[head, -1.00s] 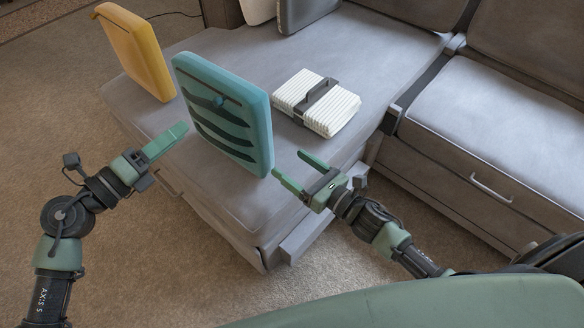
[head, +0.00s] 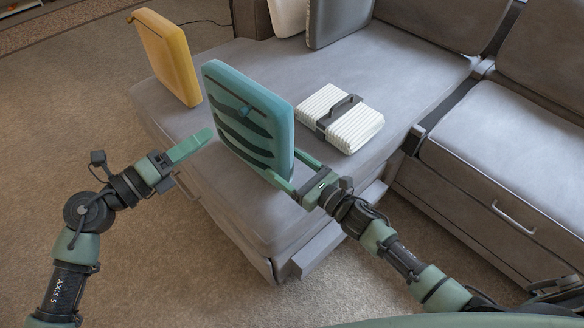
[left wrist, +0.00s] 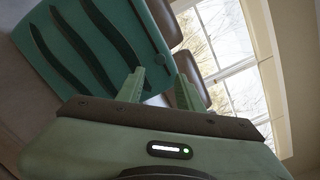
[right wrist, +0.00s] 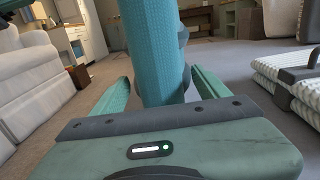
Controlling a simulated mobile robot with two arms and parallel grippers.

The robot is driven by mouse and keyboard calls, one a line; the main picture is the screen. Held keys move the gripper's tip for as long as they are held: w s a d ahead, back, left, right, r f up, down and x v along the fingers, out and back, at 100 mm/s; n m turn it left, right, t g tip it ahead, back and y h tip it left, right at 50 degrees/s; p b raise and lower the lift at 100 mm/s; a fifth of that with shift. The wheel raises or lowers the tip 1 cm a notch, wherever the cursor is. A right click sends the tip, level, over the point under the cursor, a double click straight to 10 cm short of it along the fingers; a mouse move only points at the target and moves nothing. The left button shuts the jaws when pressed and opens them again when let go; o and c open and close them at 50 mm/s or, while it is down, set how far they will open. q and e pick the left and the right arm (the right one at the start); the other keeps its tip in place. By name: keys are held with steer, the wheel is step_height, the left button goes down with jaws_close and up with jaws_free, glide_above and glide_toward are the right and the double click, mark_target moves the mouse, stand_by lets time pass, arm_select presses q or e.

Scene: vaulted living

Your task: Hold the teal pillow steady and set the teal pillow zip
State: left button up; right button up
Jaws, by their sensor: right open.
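The teal pillow (head: 282,115) stands upright on the grey seat, its face marked with dark wavy stripes.
A yellow pillow (head: 168,55) stands behind to the left. A white ribbed bundle with a dark strap and handle (head: 340,115) lies to the right on the seat (head: 400,62). Grey cushions (head: 340,20) stand at the back. The seat's front edge is near my grippers.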

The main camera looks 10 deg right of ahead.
mark_target(240, 113)
jaws_close()
arm_select(q)
steer(key=shift+o, duration=0.5)
steer(key=w+d+m, duration=0.2)
steer(key=m, duration=0.1)
steer(key=w+d+m, duration=0.2)
steer(key=d+m, duration=0.1)
steer(key=w+d+m, duration=0.2)
steer(key=d+m, duration=0.1)
steer(key=shift+d+g, duration=0.2)
steer(key=shift+g, duration=0.2)
